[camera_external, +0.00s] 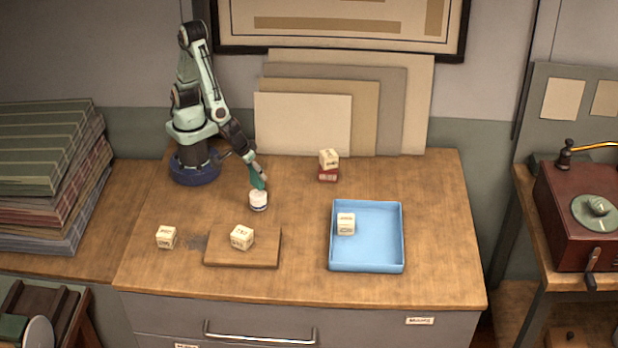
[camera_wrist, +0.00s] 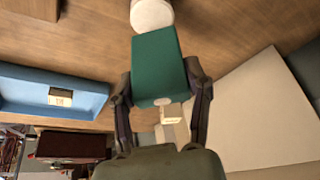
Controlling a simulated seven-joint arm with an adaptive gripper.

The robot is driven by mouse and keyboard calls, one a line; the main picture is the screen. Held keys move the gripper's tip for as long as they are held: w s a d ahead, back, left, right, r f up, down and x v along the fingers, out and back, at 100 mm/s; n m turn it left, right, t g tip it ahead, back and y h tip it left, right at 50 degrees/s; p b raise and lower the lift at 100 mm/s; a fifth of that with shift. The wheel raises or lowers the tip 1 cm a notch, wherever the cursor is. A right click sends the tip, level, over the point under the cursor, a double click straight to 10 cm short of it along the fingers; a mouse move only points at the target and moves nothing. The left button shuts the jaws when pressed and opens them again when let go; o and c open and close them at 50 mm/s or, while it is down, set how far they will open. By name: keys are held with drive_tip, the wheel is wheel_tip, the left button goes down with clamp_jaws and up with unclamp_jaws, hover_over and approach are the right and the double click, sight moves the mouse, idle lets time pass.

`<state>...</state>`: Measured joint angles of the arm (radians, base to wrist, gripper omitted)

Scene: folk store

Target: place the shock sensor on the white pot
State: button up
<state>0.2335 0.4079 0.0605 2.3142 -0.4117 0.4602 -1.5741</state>
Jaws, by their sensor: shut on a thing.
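A dark green block, which I take to be the shock sensor (camera_external: 258,181), is held in my gripper (camera_external: 254,173). In the wrist view the green block (camera_wrist: 155,60) sits between the two fingers of my gripper (camera_wrist: 159,76), which press on its sides. The small white pot (camera_external: 258,202) stands on the wooden table, directly below the block. The pot also shows in the wrist view (camera_wrist: 152,14), just past the block's far end. The block's lower end overlaps the pot's top in the picture; I cannot tell whether they touch.
A lettered cube (camera_external: 241,237) rests on a wooden board (camera_external: 262,258) in front. Another cube (camera_external: 166,237) is at left. A blue tray (camera_external: 386,240) at right holds a cube (camera_external: 346,223). Behind, a cube (camera_external: 329,159) sits on a red block (camera_external: 328,175).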

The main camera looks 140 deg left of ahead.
drive_tip(key=shift+f, duration=1.25)
drive_tip(key=shift+f, duration=0.1)
drive_tip(key=o, duration=1.2)
drive_tip(key=v, duration=1.2)
drive_tip(key=shift+s+a+r+m+h, duration=0.25)
drive_tip(key=shift+s+r+m+h, duration=0.55)
drive_tip(key=shift+s+m, duration=1.85)
drive_tip(key=shift+s+a+r+m+h, duration=0.4)
drive_tip(key=shift+s+r+m, duration=0.6)
drive_tip(key=shift+s+m, duration=1.7)
drive_tip(key=shift+s+a+r+m+h, duration=0.15)
drive_tip(key=shift+s+r+m+h, duration=0.65)
drive_tip(key=shift+s+m, duration=1.85)
